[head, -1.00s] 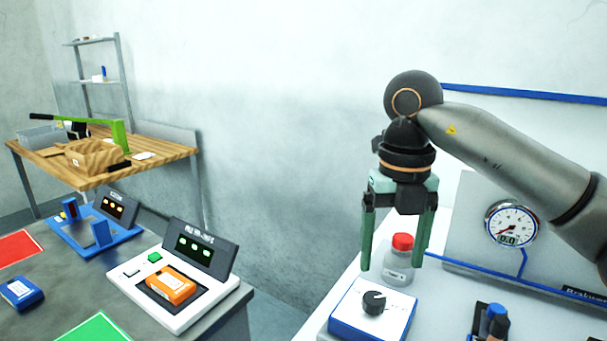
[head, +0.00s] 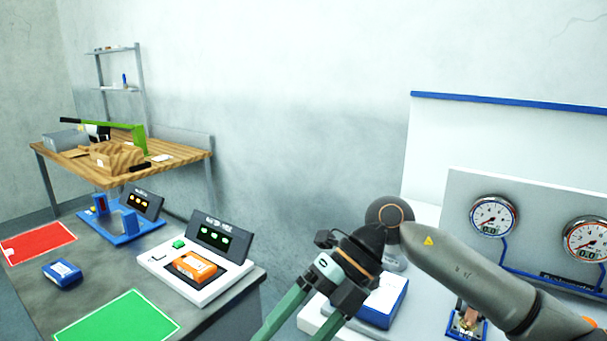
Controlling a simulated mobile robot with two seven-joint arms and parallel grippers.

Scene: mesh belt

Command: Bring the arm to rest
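My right gripper (head: 296,318) reaches in from the right and points down and to the left, in front of the gap between the two benches. Its two green fingers are spread apart with nothing visible between them, and their tips run off the bottom edge. My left gripper is not in the head view.
On the grey bench are an orange device (head: 194,266) in a white station, a blue device (head: 62,273), a blue stand (head: 122,226), a red mat (head: 36,242) and a green mat (head: 118,320). A gauge panel (head: 530,215) stands right. A wooden table (head: 180,153) is behind.

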